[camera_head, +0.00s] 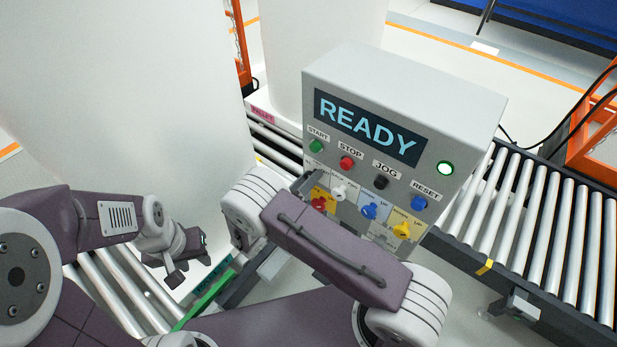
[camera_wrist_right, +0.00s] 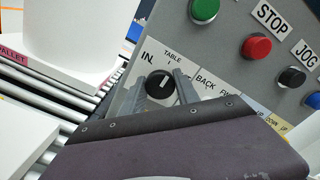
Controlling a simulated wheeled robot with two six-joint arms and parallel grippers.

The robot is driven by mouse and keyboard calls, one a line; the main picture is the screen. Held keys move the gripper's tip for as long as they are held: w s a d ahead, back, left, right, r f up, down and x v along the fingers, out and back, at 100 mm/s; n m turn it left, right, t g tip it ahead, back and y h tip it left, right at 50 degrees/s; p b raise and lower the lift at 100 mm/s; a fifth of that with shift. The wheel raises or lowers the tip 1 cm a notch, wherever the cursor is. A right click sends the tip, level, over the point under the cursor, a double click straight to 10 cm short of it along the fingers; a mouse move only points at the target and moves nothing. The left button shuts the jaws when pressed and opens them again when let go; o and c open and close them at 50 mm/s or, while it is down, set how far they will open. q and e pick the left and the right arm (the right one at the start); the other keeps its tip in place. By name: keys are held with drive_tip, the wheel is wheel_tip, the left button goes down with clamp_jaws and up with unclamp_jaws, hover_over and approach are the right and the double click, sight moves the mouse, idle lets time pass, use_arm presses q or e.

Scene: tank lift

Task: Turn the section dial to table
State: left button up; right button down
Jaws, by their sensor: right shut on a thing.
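The section dial (camera_wrist_right: 153,87) is a round black knob with a white pointer mark, on the grey control box (camera_head: 400,84). In the right wrist view its labels read "IN" and "TABLE", and the pointer is turned up toward the "TABLE" side. Any further label is hidden. My right gripper (camera_wrist_right: 160,84) has one grey finger on each side of the dial and is shut on it. In the head view my right arm hides the dial. My left gripper (camera_head: 176,262) hangs low at the left, away from the box; its jaw opening is unclear.
The box has a lit "READY" display (camera_head: 366,126), green, red, black and blue buttons, and red, white, blue and yellow switches below. A large white cylinder (camera_head: 120,90) stands at the left. Roller conveyors (camera_head: 535,205) run on both sides.

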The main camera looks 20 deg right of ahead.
drive_tip(key=shift+d+f, duration=0.1)
idle(0.3)
drive_tip(key=c, duration=1.2)
unclamp_jaws()
drive_tip(key=o, duration=0.3)
drive_tip(key=shift+d, duration=0.1)
